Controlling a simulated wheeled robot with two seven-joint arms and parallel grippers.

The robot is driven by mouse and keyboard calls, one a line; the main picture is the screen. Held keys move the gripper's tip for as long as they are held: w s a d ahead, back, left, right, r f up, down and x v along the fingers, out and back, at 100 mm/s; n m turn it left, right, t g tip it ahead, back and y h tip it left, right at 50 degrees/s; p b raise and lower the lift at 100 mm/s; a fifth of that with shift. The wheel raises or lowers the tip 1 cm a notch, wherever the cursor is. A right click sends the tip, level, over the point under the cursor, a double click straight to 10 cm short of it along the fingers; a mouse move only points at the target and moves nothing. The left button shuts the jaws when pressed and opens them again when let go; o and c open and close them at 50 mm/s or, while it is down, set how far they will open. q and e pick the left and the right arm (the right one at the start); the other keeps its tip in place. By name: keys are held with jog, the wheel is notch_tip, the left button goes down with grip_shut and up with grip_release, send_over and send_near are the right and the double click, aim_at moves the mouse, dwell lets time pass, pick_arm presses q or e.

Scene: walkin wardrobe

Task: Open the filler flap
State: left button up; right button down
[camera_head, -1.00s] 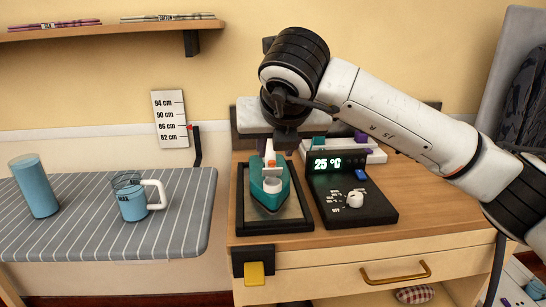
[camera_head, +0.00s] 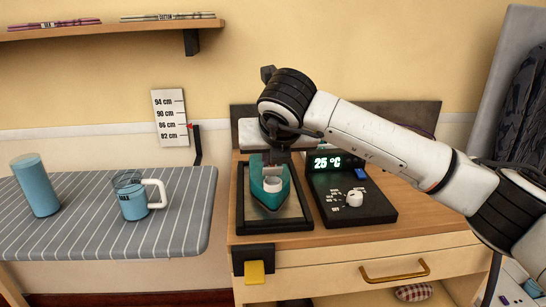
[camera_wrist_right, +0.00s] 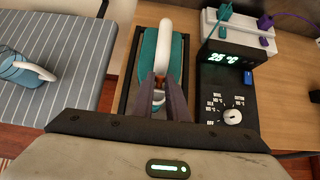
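The teal iron (camera_head: 264,190) with a white part on top stands in a dark-framed tray (camera_head: 243,213) on the wooden counter. In the right wrist view the iron (camera_wrist_right: 147,56) shows its white handle (camera_wrist_right: 163,45). My right gripper (camera_wrist_right: 160,84) is over the iron, by the near end of the handle. Its two dark fingers are apart, with a small orange and white part (camera_wrist_right: 158,97) visible between them. Whether they touch it I cannot tell. My left gripper is not in view.
A black control box (camera_head: 349,198) showing 25 °C stands right of the tray. A power strip (camera_wrist_right: 240,32) with plugs lies behind it. A striped ironing board (camera_head: 90,230) at left holds a blue cup (camera_head: 35,188) and a measuring jug (camera_head: 132,199).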

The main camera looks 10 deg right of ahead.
jog(key=shift+w+r+g+p, duration=0.25)
jog(key=shift+r+g+p, duration=0.25)
jog(key=shift+p, duration=0.5)
jog(key=shift+w+g+p, duration=0.2)
jog(key=shift+g+p, duration=0.1)
jog(key=shift+p, duration=0.3)
jog(key=shift+w+g+p, duration=0.25)
jog(key=shift+g+p, duration=0.25)
jog(key=shift+p, duration=0.35)
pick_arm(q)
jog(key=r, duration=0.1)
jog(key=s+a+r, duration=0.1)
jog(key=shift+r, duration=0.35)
pick_arm(e)
jog(key=shift+w+f, duration=0.1)
jog(key=shift+f, duration=0.1)
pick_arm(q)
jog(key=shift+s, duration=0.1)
pick_arm(e)
jog(key=c, duration=1.8)
grip_release()
jog(key=shift+o, duration=0.2)
pick_arm(q)
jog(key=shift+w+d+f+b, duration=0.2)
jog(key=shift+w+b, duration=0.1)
jog(key=shift+b, duration=0.25)
pick_arm(e)
jog(key=v, duration=1)
jog(key=shift+r, duration=0.2)
